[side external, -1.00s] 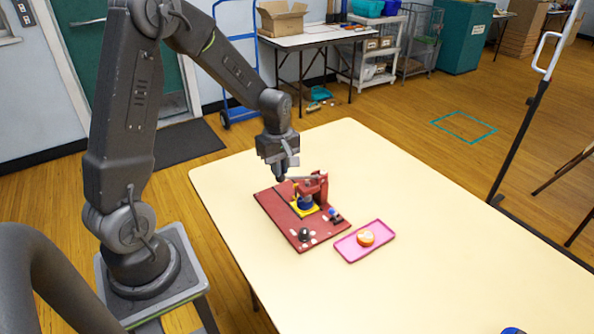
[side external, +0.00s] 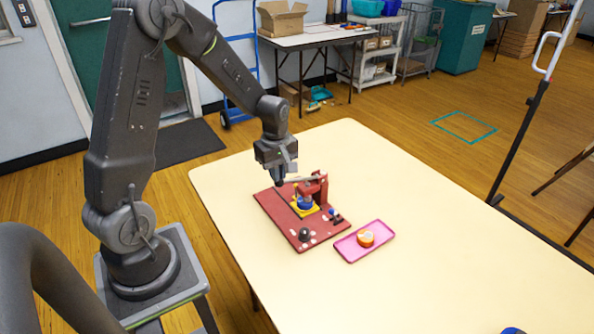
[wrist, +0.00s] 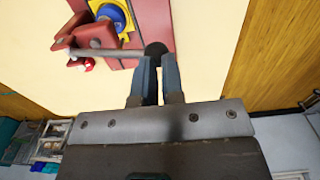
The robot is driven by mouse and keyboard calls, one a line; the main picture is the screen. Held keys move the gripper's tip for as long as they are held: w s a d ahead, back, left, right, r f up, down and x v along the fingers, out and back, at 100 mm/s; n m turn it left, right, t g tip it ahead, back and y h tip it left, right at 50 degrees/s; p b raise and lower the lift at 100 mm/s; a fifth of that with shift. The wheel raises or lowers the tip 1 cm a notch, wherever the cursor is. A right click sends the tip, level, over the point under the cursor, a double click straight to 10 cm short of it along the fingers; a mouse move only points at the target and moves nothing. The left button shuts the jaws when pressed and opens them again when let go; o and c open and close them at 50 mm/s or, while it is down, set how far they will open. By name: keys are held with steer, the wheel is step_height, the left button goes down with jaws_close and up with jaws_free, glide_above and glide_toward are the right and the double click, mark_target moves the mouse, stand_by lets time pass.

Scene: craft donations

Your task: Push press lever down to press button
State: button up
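The red press (side external: 321,188) stands on a dark red board (side external: 286,227). Its grey lever (side external: 304,180) reaches left and slopes slightly down to a black knob (wrist: 155,48). My gripper (side external: 281,177) is over the knob end; in the wrist view, my gripper (wrist: 158,60) shows two fingers a narrow gap apart, with the knob at their tips. Contact is hard to tell. Below the lever, a blue round part (side external: 306,204) sits on a yellow base (wrist: 122,13).
A small black part (side external: 304,235) and white pieces lie at the board's front. The cream table (side external: 440,225) is mostly clear to the right.

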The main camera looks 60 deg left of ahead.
steer(key=shift+s+f, duration=0.2)
steer(key=shift+f, duration=0.5)
stand_by(1.1)
steer(key=shift+r, duration=4.3)
steer(key=shift+d, duration=0.1)
steer(key=s+d+r+m+t, duration=0.5)
steer(key=s+d+r+m, duration=0.7)
steer(key=m, duration=0.5)
steer(key=s+d, duration=0.2)
steer(key=d, duration=0.1)
steer(key=shift+d+r, duration=0.2)
